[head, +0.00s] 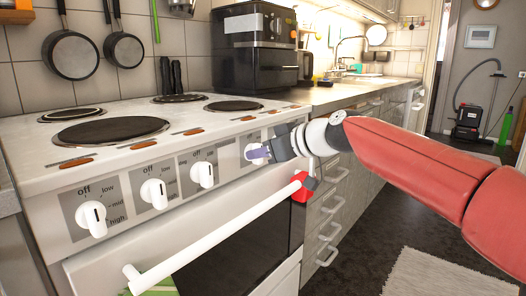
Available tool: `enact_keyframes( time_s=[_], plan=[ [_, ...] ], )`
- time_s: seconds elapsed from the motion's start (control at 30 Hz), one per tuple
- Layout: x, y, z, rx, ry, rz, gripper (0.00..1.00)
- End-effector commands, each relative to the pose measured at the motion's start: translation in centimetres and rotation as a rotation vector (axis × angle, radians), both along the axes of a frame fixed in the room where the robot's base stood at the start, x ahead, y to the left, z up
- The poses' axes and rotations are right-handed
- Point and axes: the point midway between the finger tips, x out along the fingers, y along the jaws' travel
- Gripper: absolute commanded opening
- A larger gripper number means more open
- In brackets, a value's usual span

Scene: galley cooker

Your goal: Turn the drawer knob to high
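The cooker's front panel carries a row of white knobs. The leftmost knob (92,219) has off, low, mid and high marked around it. The second knob (154,194) and third knob (203,175) sit to its right. No panel label clearly says drawer. The rightmost knob's setting cannot be read.
The white oven handle (225,234) runs below the knobs, with a red piece (302,187) near its right end. The hob (110,131) lies above the panel. A black air fryer (255,70) stands behind. Drawers (330,200) continue to the right; open floor (350,265) lies below.

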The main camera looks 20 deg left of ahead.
Motion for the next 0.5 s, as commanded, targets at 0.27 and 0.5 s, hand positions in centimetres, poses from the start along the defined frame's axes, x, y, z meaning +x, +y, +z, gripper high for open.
enact_keyframes(
  time_s=[0.27,0.5],
  plan=[
    [0.09,-0.04,0.04,0.01,0.021,-0.001,0.08],
    [0.19,-0.03,0.05,0.055,0.128,0.002,0.08]
  ],
)
